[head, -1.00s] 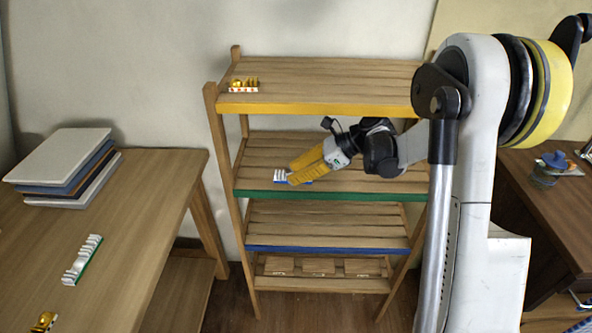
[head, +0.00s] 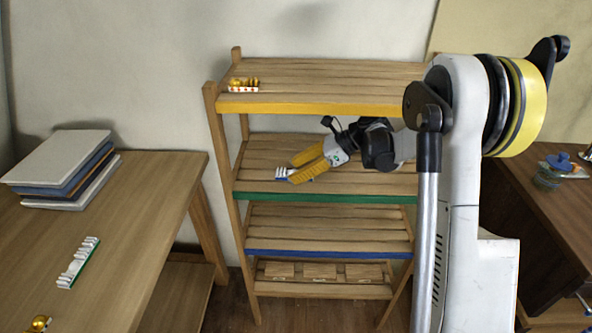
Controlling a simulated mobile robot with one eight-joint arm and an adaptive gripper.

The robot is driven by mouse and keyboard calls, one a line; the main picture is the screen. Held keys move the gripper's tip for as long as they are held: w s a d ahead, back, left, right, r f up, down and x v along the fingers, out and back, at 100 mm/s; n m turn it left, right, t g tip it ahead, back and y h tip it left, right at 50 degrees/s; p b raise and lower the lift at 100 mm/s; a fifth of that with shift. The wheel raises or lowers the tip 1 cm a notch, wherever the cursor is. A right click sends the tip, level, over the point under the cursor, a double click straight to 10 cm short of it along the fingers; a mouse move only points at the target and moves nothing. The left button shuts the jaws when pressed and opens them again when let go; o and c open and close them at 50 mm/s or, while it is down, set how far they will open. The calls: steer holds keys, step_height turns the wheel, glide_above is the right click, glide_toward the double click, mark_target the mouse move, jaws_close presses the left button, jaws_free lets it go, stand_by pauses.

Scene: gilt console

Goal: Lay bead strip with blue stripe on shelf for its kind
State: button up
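The white bead strip with a blue stripe (head: 282,173) lies on the green-edged shelf (head: 380,180), second from the top, left of its middle. My gripper (head: 292,171) is at this strip with its yellow fingers spread apart, one behind it and one in front. The front finger hides part of the strip. Another strip, with yellow beads and a red-marked base (head: 243,85), sits on the yellow-edged top shelf (head: 340,80). A white strip with a green stripe (head: 78,262) lies on the left table. The blue-edged shelf (head: 330,229) is empty.
The left wooden table (head: 130,220) bears a stack of books (head: 62,168) and a gold-beaded item (head: 38,323) at the bottom edge. Wooden boxes (head: 320,271) sit on the lowest shelf. A dark table (head: 520,215) with a blue object (head: 556,165) stands at right.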

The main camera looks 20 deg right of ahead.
mark_target(293, 170)
steer(key=shift+d+r, duration=0.1)
steer(key=shift+r, duration=0.1)
steer(key=p+v, duration=0.1)
steer(key=v, duration=0.2)
steer(key=s+d+p, duration=0.1)
steer(key=d, duration=0.2)
steer(key=s+d+p, duration=0.1)
steer(key=d, duration=0.2)
steer(key=s+d, duration=0.1)
steer(key=d, duration=0.3)
steer(key=shift+s+f+p, duration=0.1)
steer(key=shift+s+p, duration=0.25)
steer(key=shift+p, duration=0.05)
steer(key=shift+s+d, duration=0.25)
steer(key=shift+d, duration=0.3)
